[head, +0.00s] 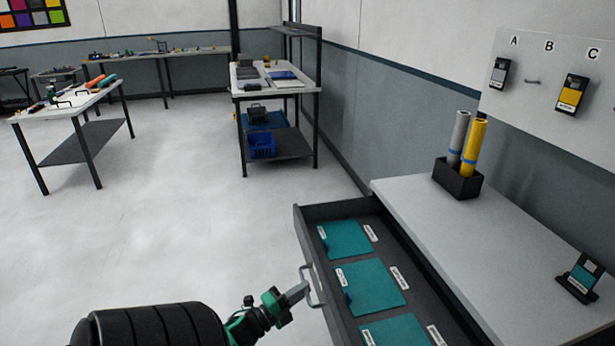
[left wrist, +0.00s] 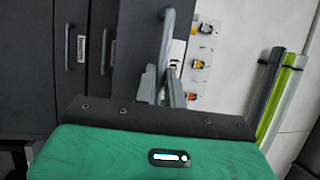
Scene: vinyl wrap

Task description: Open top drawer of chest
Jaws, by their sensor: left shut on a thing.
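The chest (head: 430,210) has a light grey top and stands at the right in the head view. Its top drawer (head: 307,235) is pulled out and shows teal cloths or pads with white labels inside. My left gripper (head: 299,291) is at the drawer's metal handle (head: 316,299), shut on it. In the left wrist view, the handle (left wrist: 167,35) runs up from between the grey fingers (left wrist: 162,88). My right gripper is in neither view.
On the chest top stand a black holder (head: 457,181) with a grey and a yellow roll, and a small dark stand (head: 581,277). A wall board (head: 540,70) marked A, B, C hangs behind. Open floor (head: 190,220) lies left of the drawer, with tables farther back.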

